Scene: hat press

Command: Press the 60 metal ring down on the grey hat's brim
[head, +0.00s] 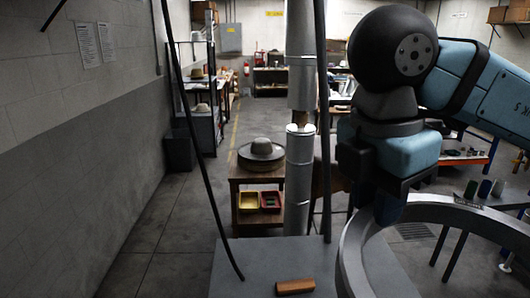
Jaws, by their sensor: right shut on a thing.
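The large grey metal ring (352,254) fills the lower right and is cut off by the picture edge. A small dark plate sits on its far rim; its marking is too small to read. My right gripper (388,212) points down at the ring's far left rim and is shut on it; the arm hides the exact contact. A grey hat (262,146) with a wide, round brim sits on a wooden stand (236,187) further back, left of the ring and well apart from it. My left gripper is out of view.
A grey vertical pipe (299,165) stands between the hat and my right arm, with dark cables hanging nearby. A wooden block (295,286) lies on the grey tabletop (246,268) in front. Yellow and red bins sit under the hat. The floor at left is clear.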

